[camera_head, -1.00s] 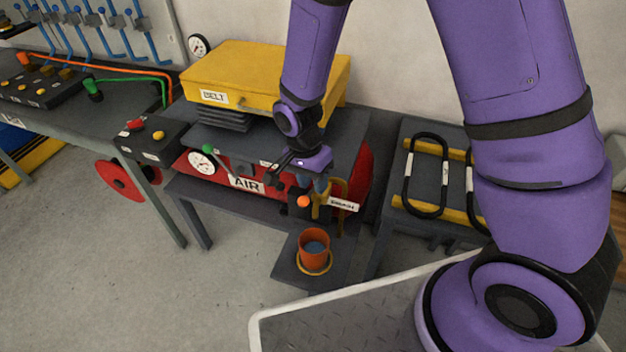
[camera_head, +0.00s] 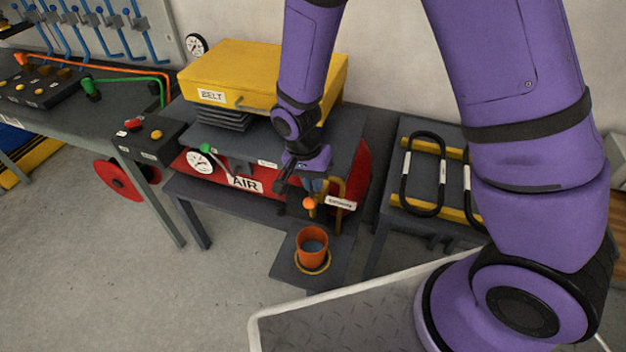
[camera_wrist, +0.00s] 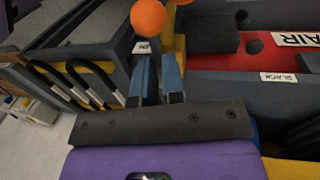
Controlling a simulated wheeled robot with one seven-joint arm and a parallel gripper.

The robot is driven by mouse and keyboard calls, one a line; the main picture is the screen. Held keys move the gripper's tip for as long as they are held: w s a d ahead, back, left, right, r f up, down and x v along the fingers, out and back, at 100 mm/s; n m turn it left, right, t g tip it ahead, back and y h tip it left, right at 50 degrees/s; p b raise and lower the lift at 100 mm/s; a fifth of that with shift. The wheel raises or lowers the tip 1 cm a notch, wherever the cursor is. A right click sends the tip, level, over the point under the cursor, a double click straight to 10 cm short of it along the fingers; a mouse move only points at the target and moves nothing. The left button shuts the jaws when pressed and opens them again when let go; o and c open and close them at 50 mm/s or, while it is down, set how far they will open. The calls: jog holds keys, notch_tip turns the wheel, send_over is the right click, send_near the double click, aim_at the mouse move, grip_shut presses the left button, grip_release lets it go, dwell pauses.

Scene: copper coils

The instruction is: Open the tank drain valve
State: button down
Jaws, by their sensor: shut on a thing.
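The drain valve's lever ends in an orange ball knob (camera_head: 309,203), at the front right of the red air tank (camera_head: 198,161). The knob also shows large at the top of the wrist view (camera_wrist: 148,17). The fingers and the dark gripper body hide most of the lever and the valve body. A white tag (camera_head: 341,203) sticks out right of the knob.
An orange cup (camera_head: 312,240) stands on a low shelf below the valve. A yellow belt cover (camera_head: 265,70) sits above the tank. A rack with black loops (camera_head: 425,175) stands to the right. A small control box (camera_head: 150,140) is on the left bench.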

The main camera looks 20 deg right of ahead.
jog(key=c, duration=1.2)
grip_release()
notch_tip(320, 180, up, 11)
jog(key=w+a, duration=0.1)
jog(key=shift+a+f, duration=0.2)
jog(key=shift+a, duration=0.15)
